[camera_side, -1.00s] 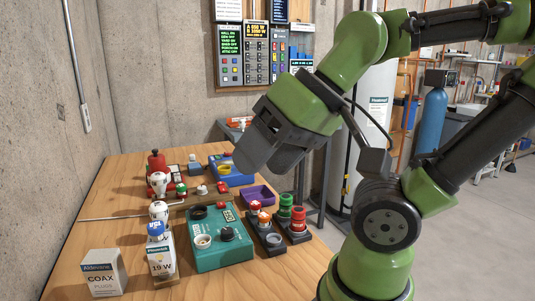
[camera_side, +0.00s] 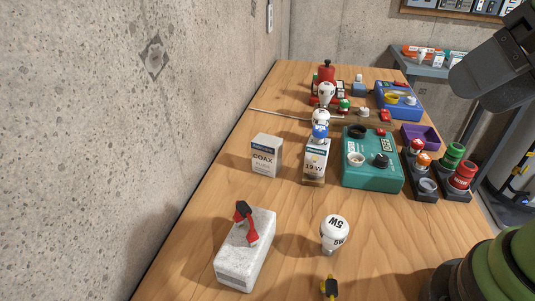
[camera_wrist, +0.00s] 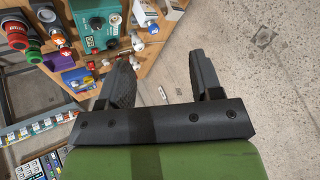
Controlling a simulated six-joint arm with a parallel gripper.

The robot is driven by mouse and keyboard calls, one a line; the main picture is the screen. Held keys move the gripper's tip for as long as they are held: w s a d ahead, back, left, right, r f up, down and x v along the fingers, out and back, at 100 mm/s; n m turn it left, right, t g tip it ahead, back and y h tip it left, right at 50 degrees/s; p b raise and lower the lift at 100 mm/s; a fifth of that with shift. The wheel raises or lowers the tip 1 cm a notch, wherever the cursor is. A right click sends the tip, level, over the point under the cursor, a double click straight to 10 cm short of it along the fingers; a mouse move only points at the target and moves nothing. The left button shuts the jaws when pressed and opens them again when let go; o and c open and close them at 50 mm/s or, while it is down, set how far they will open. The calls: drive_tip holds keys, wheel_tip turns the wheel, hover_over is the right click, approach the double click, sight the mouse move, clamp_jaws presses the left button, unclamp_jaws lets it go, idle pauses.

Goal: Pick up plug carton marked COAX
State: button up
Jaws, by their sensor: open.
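The white and grey plug carton marked COAX (camera_side: 266,156), with a dark blue band, stands upright on the wooden table in the side view. It is left of a 19 W bulb carton (camera_side: 315,162), with a small gap between them. My gripper (camera_side: 470,92) is high at the right edge of the side view, well away from the COAX carton. In the wrist view my gripper (camera_wrist: 162,72) shows two dark fingers spread apart with nothing between them. I cannot pick out the COAX carton for certain in the wrist view.
A teal box (camera_side: 371,172) stands right of the cartons. A white-grey block with a red and black clip (camera_side: 245,249) and a 5W bulb (camera_side: 334,235) stand nearer the camera. A concrete wall (camera_side: 130,130) runs along the table's left. Wood in front of the COAX carton is clear.

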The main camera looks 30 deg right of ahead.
idle(0.4)
drive_tip(key=o, duration=0.4)
drive_tip(key=shift+c, duration=0.2)
drive_tip(key=shift+w, duration=0.1)
drive_tip(key=n+g, duration=0.3)
drive_tip(key=n, duration=0.7)
hover_over(268, 140)
drive_tip(key=d, duration=0.1)
drive_tip(key=f, duration=1.9)
drive_tip(key=shift+s+d+f, duration=0.15)
drive_tip(key=shift+s+f, duration=0.2)
drive_tip(key=shift+s+a+x, duration=0.1)
drive_tip(key=shift+s+x, duration=0.1)
drive_tip(key=shift+x, duration=0.75)
drive_tip(key=shift+s+a+x, duration=0.1)
drive_tip(key=shift+s+x, duration=0.1)
drive_tip(key=shift+x, duration=0.75)
drive_tip(key=shift+s+a+x, duration=0.1)
drive_tip(key=shift+s+x, duration=0.05)
drive_tip(key=shift+x, duration=0.8)
